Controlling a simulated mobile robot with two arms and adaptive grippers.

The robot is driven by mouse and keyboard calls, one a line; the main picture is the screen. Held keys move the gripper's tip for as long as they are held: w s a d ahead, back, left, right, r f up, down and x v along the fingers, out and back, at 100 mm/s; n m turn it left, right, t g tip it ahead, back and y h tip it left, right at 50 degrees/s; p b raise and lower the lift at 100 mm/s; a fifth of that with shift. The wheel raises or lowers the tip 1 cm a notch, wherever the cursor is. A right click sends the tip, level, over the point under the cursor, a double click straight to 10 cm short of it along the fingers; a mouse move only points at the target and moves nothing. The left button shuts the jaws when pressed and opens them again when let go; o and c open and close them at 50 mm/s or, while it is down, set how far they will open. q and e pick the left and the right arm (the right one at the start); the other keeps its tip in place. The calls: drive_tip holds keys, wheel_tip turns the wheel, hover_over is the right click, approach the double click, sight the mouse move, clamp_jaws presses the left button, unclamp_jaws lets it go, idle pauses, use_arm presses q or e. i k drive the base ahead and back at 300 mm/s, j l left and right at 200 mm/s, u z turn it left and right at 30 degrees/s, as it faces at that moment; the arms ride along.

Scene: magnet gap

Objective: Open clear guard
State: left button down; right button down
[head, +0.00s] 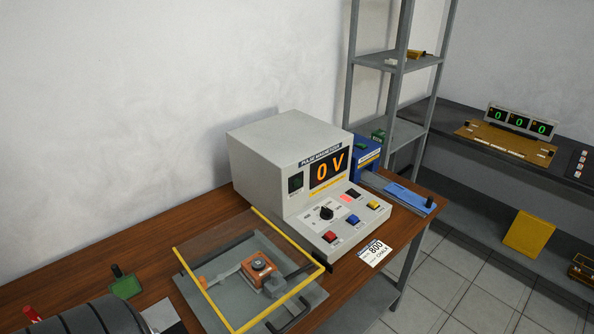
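The clear guard (288,239) is a see-through panel with yellow edge bars. It lies roughly level over a grey base plate (318,294) on the wooden bench, and looks closed. Under it sits an orange block with a round dark top (259,265), beside a small grey block (275,286). A black bar handle (290,316) shows at the guard's front right side. The guard's nearest corner is close to the bottom picture edge. Neither of my grippers is in view.
A pulse magnetizer (262,165) reading 0 V stands behind the guard. A white label card (375,253) lies at the bench's right edge. A green block with a black knob (125,287) is at left. A dark ribbed cylinder (85,318) fills the lower left.

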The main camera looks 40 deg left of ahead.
sight(220, 322)
drive_tip(key=j+u, duration=0.1)
drive_tip(key=u, duration=1.15)
